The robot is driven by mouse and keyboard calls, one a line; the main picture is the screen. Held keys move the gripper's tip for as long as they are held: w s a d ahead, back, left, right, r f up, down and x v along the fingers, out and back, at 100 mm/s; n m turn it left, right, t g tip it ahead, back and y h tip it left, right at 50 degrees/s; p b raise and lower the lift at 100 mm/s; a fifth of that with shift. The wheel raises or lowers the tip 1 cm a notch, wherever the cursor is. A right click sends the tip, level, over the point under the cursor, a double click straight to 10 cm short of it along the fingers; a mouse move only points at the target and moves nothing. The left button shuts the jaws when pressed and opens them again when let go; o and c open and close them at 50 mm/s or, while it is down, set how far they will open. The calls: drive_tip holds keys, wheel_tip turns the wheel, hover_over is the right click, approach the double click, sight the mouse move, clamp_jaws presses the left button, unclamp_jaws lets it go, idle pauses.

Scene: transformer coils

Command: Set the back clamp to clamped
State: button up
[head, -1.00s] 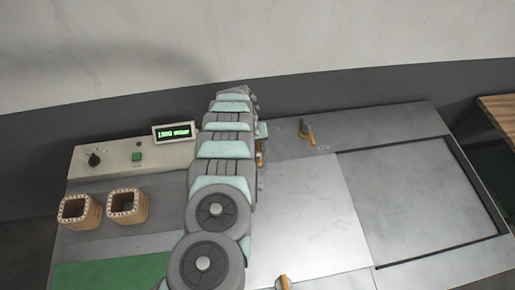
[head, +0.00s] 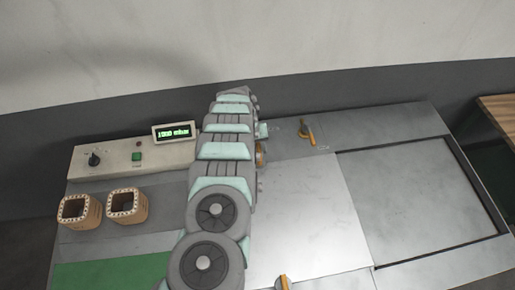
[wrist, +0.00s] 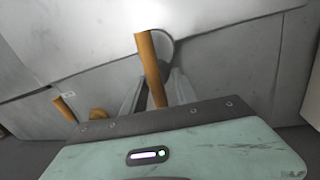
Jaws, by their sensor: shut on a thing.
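The back clamp's orange handle (wrist: 150,62) stands between the two grey fingers of my gripper (wrist: 157,92) in the wrist view. The gripper is shut on the handle's lower part. A grey round part (wrist: 165,46) shows behind the handle, at the edge of the pale sheet. In the head view my arm hides the gripper and most of this clamp; only a bit of its orange (head: 262,155) shows at the arm's right side. How far the clamp is turned is unclear.
Another orange lever (head: 307,131) stands to the right on the back strip. A front clamp (head: 283,283) shows at the bottom edge of the head view. The pale sheet (head: 310,215) is clear. Two coil formers (head: 80,211) (head: 127,205) and a display (head: 174,132) are at left.

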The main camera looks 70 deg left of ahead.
drive_tip(key=shift+n, duration=0.3)
clamp_jaws()
drive_tip(key=shift+s+n, duration=0.1)
drive_tip(key=shift+n, duration=0.2)
drive_tip(key=o, duration=1.2)
unclamp_jaws()
drive_tip(key=shift+c, duration=0.2)
wheel_tip(320, 180, up, 11)
drive_tip(key=s, duration=0.2)
drive_tip(key=shift+a+f, duration=0.2)
drive_tip(key=shift+a, duration=0.1)
